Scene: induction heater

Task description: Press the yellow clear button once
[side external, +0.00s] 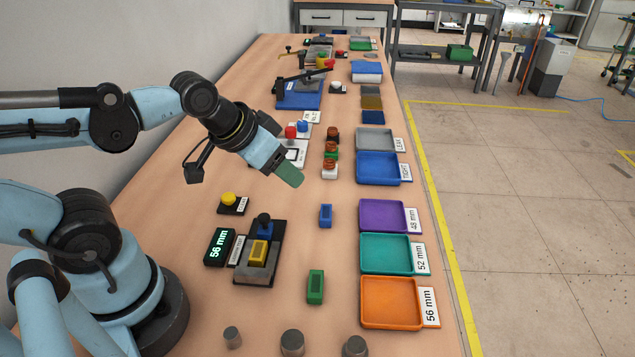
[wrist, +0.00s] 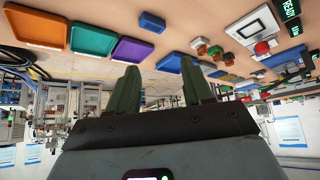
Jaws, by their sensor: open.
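A round yellow button (side external: 229,198) sits on a small black base with a white label, on the near left part of the bench, in the side view. The label is too small to read. My gripper (side external: 289,175) is above the bench, up and to the right of this button in the picture, apart from it. In the wrist view, the two green fingers of my gripper (wrist: 160,88) stand apart with nothing between them. I cannot make out the yellow button in the wrist view.
A "56 mm" display (side external: 219,247) and a fixture with a yellow block (side external: 258,252) stand in front of the button. Blue (side external: 325,215) and green (side external: 316,287) blocks lie loose. Purple (side external: 384,202), teal (side external: 365,266) and orange (side external: 370,322) trays line the right edge.

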